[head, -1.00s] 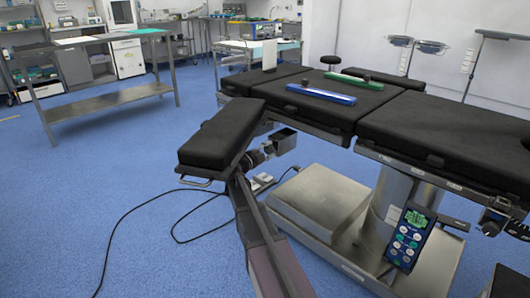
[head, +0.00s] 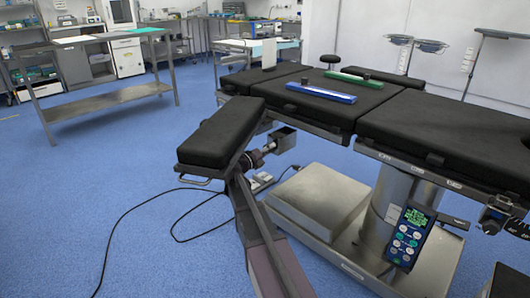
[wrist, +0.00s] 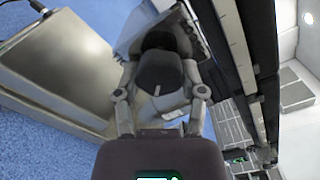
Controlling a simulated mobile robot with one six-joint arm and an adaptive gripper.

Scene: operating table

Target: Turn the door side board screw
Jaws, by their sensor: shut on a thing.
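The side board (head: 222,133) is a black padded section jutting from the left of the operating table in the head view. My gripper (head: 262,152) is beside its right edge, low by the metal bracket. In the wrist view, a dark rounded knob (wrist: 158,72), apparently the side board screw, sits between the two fingers of my gripper (wrist: 160,88). The gripper is shut on it. The fingers and the board hide most of the screw in the head view. How far the screw is turned cannot be told.
The operating table (head: 445,135) carries a blue bar (head: 321,92) and a green bar (head: 354,77). Its metal base (head: 320,200) stands close to the right of my arm. A hand control (head: 409,235) hangs on the column. A black cable (head: 125,215) lies on the open blue floor.

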